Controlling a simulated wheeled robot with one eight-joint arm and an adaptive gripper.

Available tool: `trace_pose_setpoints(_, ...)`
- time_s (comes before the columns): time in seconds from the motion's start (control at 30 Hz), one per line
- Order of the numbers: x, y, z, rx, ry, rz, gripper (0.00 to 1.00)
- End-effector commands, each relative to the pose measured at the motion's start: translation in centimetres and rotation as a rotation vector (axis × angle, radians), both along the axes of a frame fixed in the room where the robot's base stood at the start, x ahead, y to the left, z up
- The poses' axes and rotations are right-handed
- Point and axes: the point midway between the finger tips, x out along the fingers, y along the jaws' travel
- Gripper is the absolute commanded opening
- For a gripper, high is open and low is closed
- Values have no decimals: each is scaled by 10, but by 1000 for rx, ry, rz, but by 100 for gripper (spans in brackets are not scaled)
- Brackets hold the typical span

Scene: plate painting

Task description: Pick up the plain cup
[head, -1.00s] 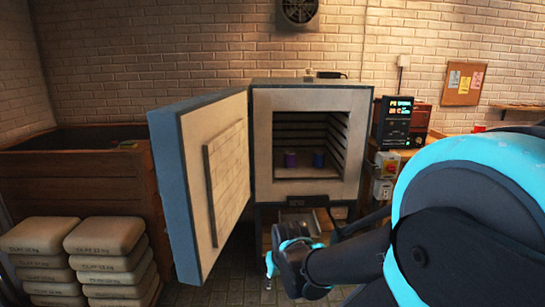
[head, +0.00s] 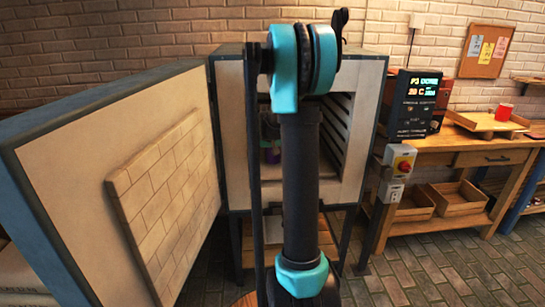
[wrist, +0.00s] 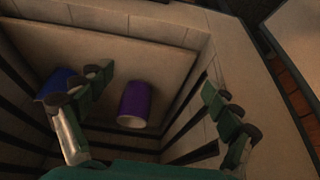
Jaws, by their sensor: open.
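In the wrist view a purple cup (wrist: 138,104) stands on the pale kiln floor (wrist: 160,62), between my spread fingers in the picture and apart from them. A blue cup (wrist: 52,84) is to its left, partly hidden by my left finger. My gripper (wrist: 158,78) is open and empty at the kiln mouth. In the head view my arm covers most of the kiln opening; a purple cup (head: 272,154) shows just left of it. No pattern can be made out on either cup, so I cannot tell which is the plain one.
The kiln (head: 375,110) has ribbed inner walls close around my gripper. Its open door (head: 120,180) stands at the left. A control box (head: 411,105) and a wooden bench (head: 485,145) with a red cup (head: 504,112) are at the right.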

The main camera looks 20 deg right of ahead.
Motion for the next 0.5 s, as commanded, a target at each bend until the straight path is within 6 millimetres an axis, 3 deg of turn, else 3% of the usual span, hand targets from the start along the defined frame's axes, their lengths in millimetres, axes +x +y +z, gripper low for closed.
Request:
trace_pose_setpoints(0.13, 29, -27, -4, -1, -2, -30, 90)
trace_pose_setpoints(0.37, 54, -42, -7, -2, -2, -42, 90)
trace_pose_setpoints(0.5, 79, -50, -7, -1, -3, -41, 90)
